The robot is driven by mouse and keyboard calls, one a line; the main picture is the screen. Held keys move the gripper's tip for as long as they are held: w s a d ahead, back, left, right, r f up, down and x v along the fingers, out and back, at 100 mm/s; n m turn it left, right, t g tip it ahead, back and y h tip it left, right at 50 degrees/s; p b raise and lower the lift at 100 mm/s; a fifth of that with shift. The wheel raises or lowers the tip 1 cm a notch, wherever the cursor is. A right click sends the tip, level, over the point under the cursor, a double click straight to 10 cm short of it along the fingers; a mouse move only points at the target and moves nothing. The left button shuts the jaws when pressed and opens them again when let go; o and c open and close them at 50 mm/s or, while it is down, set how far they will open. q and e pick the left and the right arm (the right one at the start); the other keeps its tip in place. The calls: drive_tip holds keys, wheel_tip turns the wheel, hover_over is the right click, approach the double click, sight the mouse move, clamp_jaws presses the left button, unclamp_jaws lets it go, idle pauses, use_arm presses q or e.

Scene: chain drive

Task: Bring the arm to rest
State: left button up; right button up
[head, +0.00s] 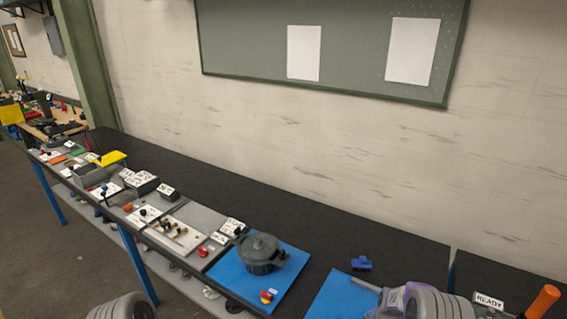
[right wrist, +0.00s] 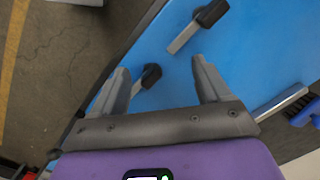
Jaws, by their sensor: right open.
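My right gripper (right wrist: 160,66) is open in the right wrist view, its two grey fingers apart above a blue mat (right wrist: 160,45). A small black-handled tool (right wrist: 149,77) shows between the fingers beside the left one, and I see no grip on it. In the head view my right arm comes in at the bottom right, with its purple wrist over the right-hand blue mat (head: 327,297). Of my left arm only a grey rounded link shows at the bottom left. Its gripper is out of the picture.
Another black-handled tool (right wrist: 207,15) lies past the fingers. A blue-handled brush (right wrist: 303,111) lies at the right. A dark pot-like housing (head: 261,254) stands on the left blue mat. An orange handle (head: 544,298) rises at far right.

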drive_tip(key=s+a+f+n+y, duration=0.1)
drive_tip(key=s+a+f+n, duration=0.1)
drive_tip(key=s+a+n, duration=0.35)
drive_tip(key=s+a+f+n+y+b, duration=0.1)
drive_tip(key=s+a+f+n, duration=0.1)
drive_tip(key=s+a, duration=0.65)
drive_tip(key=s+a+f+n+y, duration=0.15)
drive_tip(key=s+a+n, duration=0.25)
drive_tip(key=s, duration=0.5)
use_arm(q)
wheel_tip(320, 180, down, 16)
drive_tip(key=b, duration=1.5)
drive_tip(key=shift+w, duration=0.15)
use_arm(e)
wheel_tip(320, 180, down, 16)
drive_tip(key=shift+r+t, duration=0.15)
drive_tip(key=shift+t, duration=0.15)
drive_tip(key=shift+w+a+h, duration=0.1)
drive_tip(key=shift+h, duration=0.15)
